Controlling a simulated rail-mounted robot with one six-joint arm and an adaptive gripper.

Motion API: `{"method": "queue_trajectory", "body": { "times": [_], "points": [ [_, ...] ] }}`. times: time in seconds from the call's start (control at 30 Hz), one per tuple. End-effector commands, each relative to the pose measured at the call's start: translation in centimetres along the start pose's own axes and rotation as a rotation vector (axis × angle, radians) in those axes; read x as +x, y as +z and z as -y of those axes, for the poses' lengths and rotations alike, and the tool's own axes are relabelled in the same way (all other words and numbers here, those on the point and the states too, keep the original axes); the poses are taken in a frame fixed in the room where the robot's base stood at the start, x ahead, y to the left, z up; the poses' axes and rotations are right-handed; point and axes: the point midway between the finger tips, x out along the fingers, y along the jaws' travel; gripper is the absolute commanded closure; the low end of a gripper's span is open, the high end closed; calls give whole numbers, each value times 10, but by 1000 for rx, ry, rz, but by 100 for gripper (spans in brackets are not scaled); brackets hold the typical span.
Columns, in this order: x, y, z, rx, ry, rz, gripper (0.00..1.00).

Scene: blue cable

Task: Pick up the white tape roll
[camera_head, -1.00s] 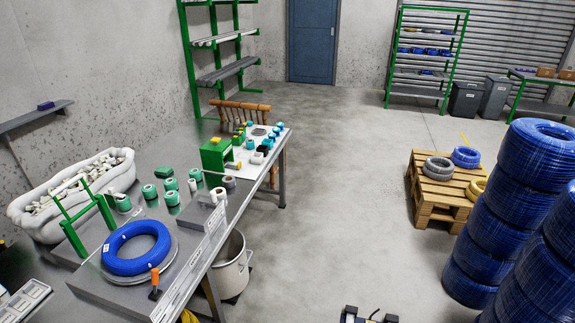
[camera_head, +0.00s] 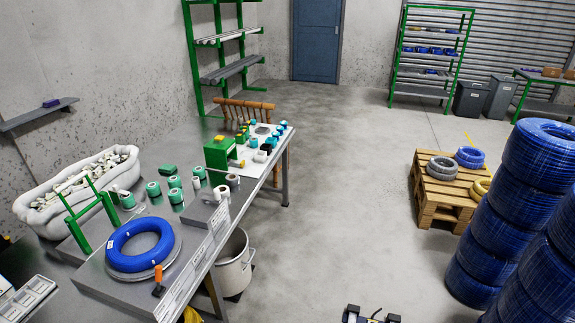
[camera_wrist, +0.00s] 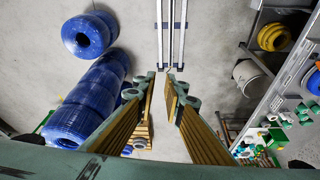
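Several small rolls stand on the metal workbench (camera_head: 262,172) in the head view. A white roll (camera_head: 221,192) sits on the grey block near the bench's right edge. I cannot tell for sure which is the white tape roll. My gripper (camera_wrist: 162,92) is open and empty in the wrist view, its two striped fingers apart above the floor. It is away from the bench, whose items show small at the right of that view.
A blue cable coil (camera_head: 140,244) lies on the bench's near end. Green rolls (camera_head: 174,195) and a green machine (camera_head: 218,153) stand on the bench. A white bucket (camera_head: 235,265) stands beside it. Blue coil stacks (camera_head: 525,190) and a pallet (camera_head: 440,190) are at right. The floor between is clear.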

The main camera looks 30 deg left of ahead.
Motion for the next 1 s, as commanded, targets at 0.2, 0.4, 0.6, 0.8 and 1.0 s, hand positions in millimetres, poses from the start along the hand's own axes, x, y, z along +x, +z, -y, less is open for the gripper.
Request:
{"method": "queue_trajectory", "body": {
  "times": [0.2, 0.4, 0.6, 0.8, 1.0],
  "points": [
    [0, 0, 0, 0, 0, 0, 90],
    [0, 0, 0, 0, 0, 0, 73],
    [0, 0, 0, 0, 0, 0, 55],
    [0, 0, 0, 0, 0, 0, 48],
    [0, 0, 0, 0, 0, 0, 48]
  ]
}}
